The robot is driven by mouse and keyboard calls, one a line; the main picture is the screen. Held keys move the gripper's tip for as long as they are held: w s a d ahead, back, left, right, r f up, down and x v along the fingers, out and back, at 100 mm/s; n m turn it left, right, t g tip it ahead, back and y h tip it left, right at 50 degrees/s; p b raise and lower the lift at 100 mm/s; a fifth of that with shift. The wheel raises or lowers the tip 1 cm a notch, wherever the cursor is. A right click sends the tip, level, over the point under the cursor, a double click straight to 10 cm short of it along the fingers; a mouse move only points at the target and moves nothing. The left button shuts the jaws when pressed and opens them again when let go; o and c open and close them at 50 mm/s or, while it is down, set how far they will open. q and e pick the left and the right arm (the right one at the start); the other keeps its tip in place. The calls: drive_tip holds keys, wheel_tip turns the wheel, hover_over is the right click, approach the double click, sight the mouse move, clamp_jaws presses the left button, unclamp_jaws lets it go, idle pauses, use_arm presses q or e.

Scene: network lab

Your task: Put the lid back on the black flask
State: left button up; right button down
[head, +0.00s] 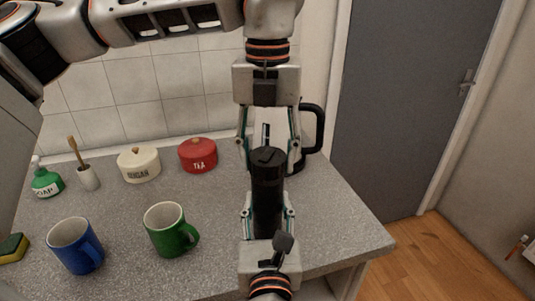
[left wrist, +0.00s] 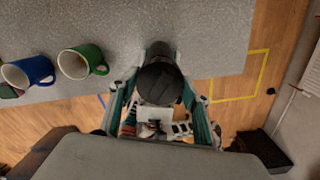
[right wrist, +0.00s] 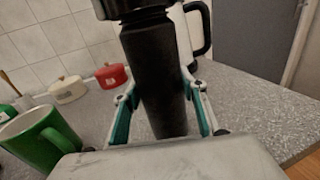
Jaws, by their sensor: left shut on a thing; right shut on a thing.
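The black flask (head: 268,197) stands upright near the counter's right part; its dark body fills the middle of the right wrist view (right wrist: 155,80). The black lid (head: 267,157) is at the flask's top, in line with it; in the right wrist view its lower edge (right wrist: 130,8) meets or nearly meets the body, and I cannot tell whether it is fully seated. My left gripper (head: 268,148), coming from above, is shut on the lid, which shows dark and round in the left wrist view (left wrist: 160,84). My right gripper (head: 268,214) is shut on the flask's body from the front.
A kettle with a black handle (head: 315,128) stands close behind the flask. A green mug (head: 168,232) and a blue mug (head: 74,248) stand left. Red tea tin (head: 198,158), sugar tin (head: 138,167), soap bottle (head: 46,182) and brush cup (head: 88,179) line the back. The counter's right edge is near.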

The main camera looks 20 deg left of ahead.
use_arm(q)
drive_tip(key=m, duration=0.3)
drive_tip(key=shift+m, duration=0.4)
drive_tip(key=m, duration=1.5)
drive_tip(key=shift+f, duration=0.1)
drive_tip(key=o, duration=1.3)
wheel_tip(320, 180, up, 12)
